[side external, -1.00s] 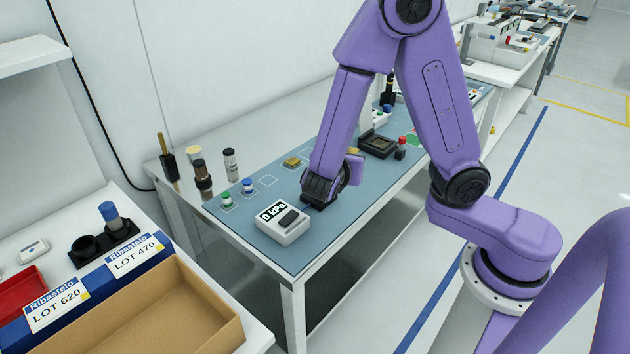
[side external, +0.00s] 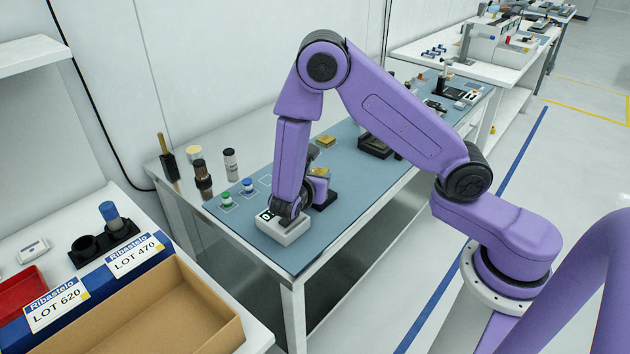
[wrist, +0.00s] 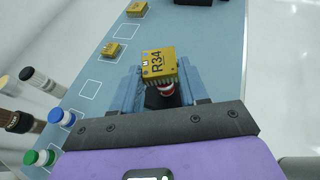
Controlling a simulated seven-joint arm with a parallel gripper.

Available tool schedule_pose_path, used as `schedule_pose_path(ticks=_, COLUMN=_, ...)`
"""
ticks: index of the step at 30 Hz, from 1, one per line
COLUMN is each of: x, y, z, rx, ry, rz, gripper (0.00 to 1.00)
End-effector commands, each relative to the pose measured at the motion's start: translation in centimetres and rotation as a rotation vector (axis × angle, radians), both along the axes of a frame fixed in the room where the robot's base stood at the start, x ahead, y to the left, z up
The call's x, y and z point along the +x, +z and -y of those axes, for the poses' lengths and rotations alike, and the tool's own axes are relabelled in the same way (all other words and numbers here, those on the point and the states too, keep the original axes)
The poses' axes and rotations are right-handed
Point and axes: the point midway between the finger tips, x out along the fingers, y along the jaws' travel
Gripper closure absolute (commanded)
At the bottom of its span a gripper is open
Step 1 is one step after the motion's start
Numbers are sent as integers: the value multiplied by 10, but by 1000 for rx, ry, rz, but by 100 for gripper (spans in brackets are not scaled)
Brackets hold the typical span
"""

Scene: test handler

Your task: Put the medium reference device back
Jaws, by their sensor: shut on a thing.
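The gold block marked R34 (wrist: 158,65) is held between the two fingers of my gripper (wrist: 160,80) in the wrist view. I take it as the medium reference device. A round red-and-white part (wrist: 166,90) shows just below it between the fingers; what it belongs to is unclear. In the side view my gripper (side external: 318,187) is low over the near half of the blue mat, with the gold block (side external: 320,172) at its far side. Empty outlined squares (wrist: 90,90) lie on the mat to the left of the block. Whether the block touches the mat cannot be told.
A small gold block (wrist: 112,50) and another gold block (wrist: 137,9) sit on outlined squares. Blue (wrist: 62,117) and green (wrist: 40,157) knobs stand near the mat's left edge. The white gauge box (side external: 282,228) is beneath my wrist. A black tray (side external: 375,147) lies farther back.

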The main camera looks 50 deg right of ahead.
Motion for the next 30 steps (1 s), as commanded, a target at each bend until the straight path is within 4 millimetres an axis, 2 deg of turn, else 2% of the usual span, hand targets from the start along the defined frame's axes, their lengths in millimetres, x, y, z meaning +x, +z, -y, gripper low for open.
schedule_pose_path(ticks=3, x=0, y=-8, z=0, rx=-1, ry=0, rz=0, gripper=91)
schedule_pose_path(ticks=17, x=0, y=-13, z=0, rx=-1, ry=0, rz=0, gripper=91)
schedule_pose_path(ticks=18, x=0, y=-13, z=0, rx=-1, ry=1, rz=1, gripper=53)
schedule_pose_path(ticks=20, x=0, y=-13, z=0, rx=-1, ry=1, rz=1, gripper=34)
schedule_pose_path(ticks=21, x=0, y=-13, z=0, rx=-1, ry=1, rz=1, gripper=31)
schedule_pose_path(ticks=30, x=0, y=-13, z=0, rx=-1, ry=1, rz=1, gripper=31)
